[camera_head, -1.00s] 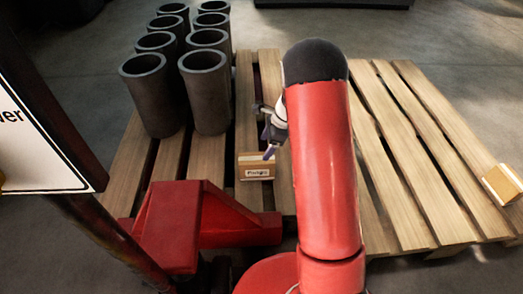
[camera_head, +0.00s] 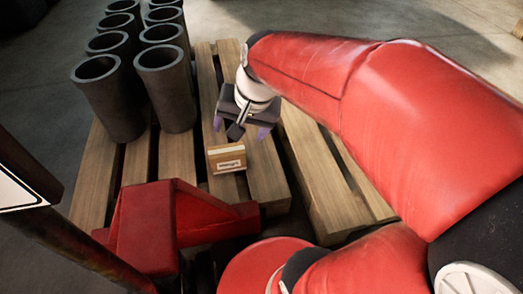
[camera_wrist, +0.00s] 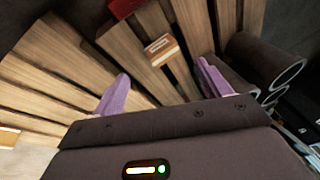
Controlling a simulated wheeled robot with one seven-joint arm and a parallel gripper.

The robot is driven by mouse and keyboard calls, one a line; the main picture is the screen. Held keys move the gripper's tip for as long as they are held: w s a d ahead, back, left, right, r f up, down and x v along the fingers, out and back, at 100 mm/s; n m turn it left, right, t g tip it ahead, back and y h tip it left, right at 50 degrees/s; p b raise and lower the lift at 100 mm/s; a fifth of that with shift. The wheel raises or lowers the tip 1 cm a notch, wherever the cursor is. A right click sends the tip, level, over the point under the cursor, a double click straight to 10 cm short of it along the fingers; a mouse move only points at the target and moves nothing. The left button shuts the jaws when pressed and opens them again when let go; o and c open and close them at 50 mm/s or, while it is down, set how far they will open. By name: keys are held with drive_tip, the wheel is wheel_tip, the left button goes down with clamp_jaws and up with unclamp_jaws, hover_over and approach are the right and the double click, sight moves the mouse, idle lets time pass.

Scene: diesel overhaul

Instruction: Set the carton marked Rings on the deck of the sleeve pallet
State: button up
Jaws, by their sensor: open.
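A small tan carton (camera_head: 227,158) with a white label and a pale band stands on the wooden deck of the sleeve pallet (camera_head: 97,178), in front of the dark sleeves. Its label is too small to read surely. The carton also shows in the wrist view (camera_wrist: 161,48), beyond and between the fingertips. My gripper (camera_head: 240,128) is just above and behind the carton in the head view. Its purple fingers (camera_wrist: 164,84) are spread apart, with nothing between them, and look clear of the carton.
Several dark hollow sleeves (camera_head: 166,85) stand upright in two rows at the pallet's left. A red pallet-truck part (camera_head: 150,225) is at the near side. Another tan box (camera_wrist: 9,138) is cut by the wrist view's left edge. Bare boards (camera_head: 325,185) lie to the carton's right.

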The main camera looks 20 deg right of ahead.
drive_tip(key=s+r+n+t+h, duration=0.1)
drive_tip(key=s+n, duration=0.4)
drive_tip(key=s, duration=0.5)
drive_tip(key=shift+d+r+n+t+h, duration=0.2)
drive_tip(key=shift+d+n+t+h, duration=0.1)
drive_tip(key=shift+d+t+h, duration=0.15)
drive_tip(key=shift+a+r, duration=0.1)
